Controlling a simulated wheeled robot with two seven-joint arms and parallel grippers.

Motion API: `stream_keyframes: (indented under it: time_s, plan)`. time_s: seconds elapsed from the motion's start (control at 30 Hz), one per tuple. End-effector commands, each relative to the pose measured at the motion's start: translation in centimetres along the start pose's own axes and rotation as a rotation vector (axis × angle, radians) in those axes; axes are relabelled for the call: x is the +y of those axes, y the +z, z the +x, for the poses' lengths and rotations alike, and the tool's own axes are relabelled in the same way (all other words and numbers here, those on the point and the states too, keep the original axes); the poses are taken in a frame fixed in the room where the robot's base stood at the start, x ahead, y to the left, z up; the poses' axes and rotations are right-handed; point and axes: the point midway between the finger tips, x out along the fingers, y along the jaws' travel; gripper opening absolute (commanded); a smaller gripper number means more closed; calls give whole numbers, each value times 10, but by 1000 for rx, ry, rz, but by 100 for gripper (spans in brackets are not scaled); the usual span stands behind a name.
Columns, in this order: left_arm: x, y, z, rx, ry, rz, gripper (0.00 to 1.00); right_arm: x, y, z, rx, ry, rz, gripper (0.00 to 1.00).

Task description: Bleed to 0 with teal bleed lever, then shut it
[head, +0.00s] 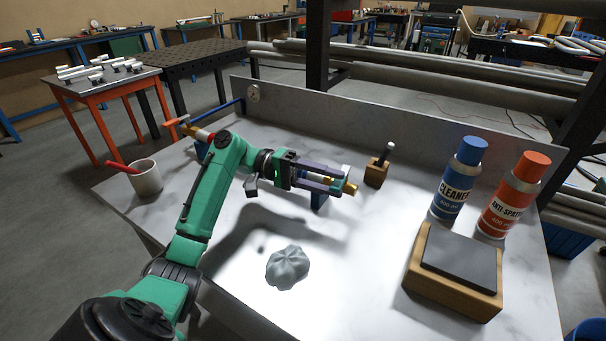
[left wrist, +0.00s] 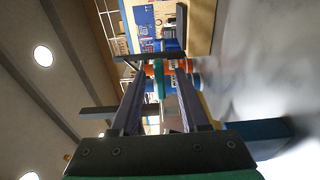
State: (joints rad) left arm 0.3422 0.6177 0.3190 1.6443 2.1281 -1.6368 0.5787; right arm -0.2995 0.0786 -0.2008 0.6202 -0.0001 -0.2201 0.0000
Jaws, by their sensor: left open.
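My left gripper (head: 338,179) is open over the middle of the bench, its two dark fingers reaching right, beside a brass fitting (head: 351,188) on a blue support (head: 319,201). In the left wrist view a teal piece (left wrist: 158,79), likely the bleed lever, shows between the open fingers; I cannot tell whether they touch it. My right gripper is not in view.
A blue cleaner can (head: 456,190) and an orange-capped can (head: 509,205) stand at the right behind a wooden block with a dark top (head: 459,257). A small wooden block (head: 376,173) holds a dark pin. A grey lump (head: 287,267) lies in front; a white cup (head: 146,178) stands left.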

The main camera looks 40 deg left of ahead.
Motion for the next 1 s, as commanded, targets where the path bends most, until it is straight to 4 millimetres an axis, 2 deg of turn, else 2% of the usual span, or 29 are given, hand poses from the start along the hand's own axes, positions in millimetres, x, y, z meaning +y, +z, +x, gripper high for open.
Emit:
stream_keyframes:
  time_s: [0.3,0.5,0.63,0.87,1.0]
  plan:
    - [-3,-1,-76,5,0,2,45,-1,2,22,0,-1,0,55]
    - [-2,-1,-115,2,-1,2,45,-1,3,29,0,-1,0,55]
    - [-1,0,-126,1,0,1,45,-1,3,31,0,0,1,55]
    - [0,0,-127,0,-1,0,45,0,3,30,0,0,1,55]
    - [0,0,-127,0,-1,0,0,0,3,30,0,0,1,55]
